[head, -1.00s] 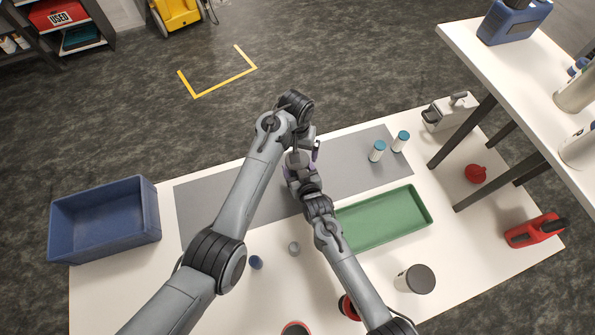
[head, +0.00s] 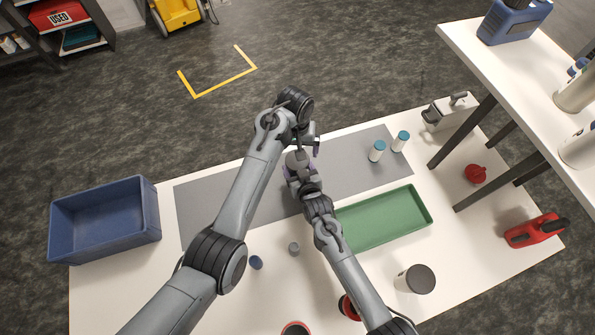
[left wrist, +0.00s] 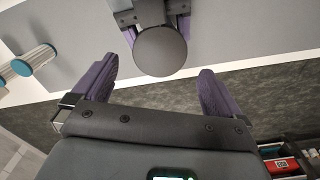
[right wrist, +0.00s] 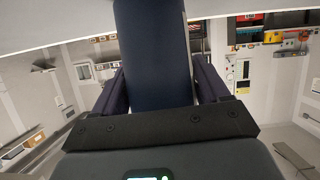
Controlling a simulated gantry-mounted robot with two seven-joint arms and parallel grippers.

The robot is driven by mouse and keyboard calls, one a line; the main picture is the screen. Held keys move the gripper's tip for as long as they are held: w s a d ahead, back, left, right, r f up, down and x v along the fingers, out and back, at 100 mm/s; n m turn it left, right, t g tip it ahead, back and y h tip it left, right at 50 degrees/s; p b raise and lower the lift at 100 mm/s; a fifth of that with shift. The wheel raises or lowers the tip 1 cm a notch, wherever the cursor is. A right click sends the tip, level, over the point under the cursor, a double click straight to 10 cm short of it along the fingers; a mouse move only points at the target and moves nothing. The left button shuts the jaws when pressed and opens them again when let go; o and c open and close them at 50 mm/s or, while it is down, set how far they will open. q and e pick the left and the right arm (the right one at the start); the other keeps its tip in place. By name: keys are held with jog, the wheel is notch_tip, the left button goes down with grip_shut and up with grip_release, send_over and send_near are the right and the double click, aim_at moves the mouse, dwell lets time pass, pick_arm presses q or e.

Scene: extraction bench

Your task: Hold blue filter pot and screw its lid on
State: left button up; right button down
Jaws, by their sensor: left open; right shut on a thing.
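The blue filter pot (right wrist: 155,55) shows in the right wrist view as a dark blue cylinder between the fingers. My right gripper (right wrist: 158,80) is shut on it. In the left wrist view a round dark grey disc (left wrist: 161,51) caps the held pot, between the right gripper's purple fingers; I cannot tell whether it is a seated lid. My left gripper (left wrist: 158,78) is open and empty, its fingers apart and pointing toward the disc without touching it. In the head view both grippers meet over the grey mat, and my arms mostly hide the pot.
The grey mat (head: 205,212) lies under the grippers. A green tray (head: 425,198) is to the right, with two teal-capped bottles (head: 377,152) behind it. A blue crate (head: 105,245) stands at left. A blue cap (head: 256,262) and a grey cap (head: 294,249) lie in front.

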pick_arm(q)
jog(key=shift+f, duration=2.85)
jog(key=c, duration=1.1)
jog(key=m, duration=0.3)
jog(key=o, duration=1)
jog(key=shift+o, duration=0.5)
jog(key=shift+d, duration=0.1)
jog(key=shift+r, duration=0.1)
